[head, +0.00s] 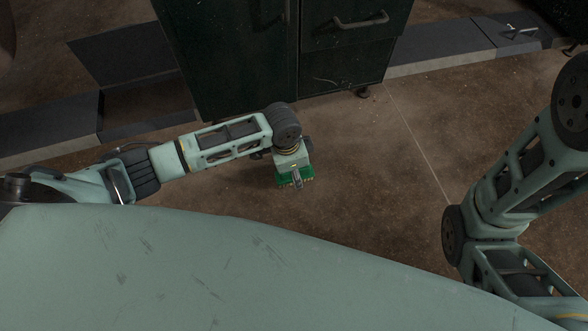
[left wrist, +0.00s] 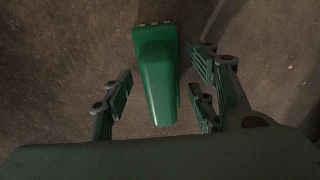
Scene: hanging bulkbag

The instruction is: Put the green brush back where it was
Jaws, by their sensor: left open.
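The green brush (left wrist: 157,75) lies between the fingers of my left gripper (left wrist: 160,92) in the left wrist view, its narrow part toward the wrist and its wider end with pale bristles at the top. The fingers stand apart on both sides of it, with gaps visible, so the gripper is open around the brush. In the head view the brush (head: 309,181) shows as a green strip under my left gripper (head: 296,178), near the middle of the picture. Part of it is hidden by the gripper. My right arm is at the right edge; its gripper is out of the picture.
A dark cabinet (head: 235,60) with a drawer handle (head: 360,20) stands behind the left arm. Low grey ledges (head: 440,58) run along both sides of it. The brown floor (head: 370,170) is clear between the left gripper and my right arm.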

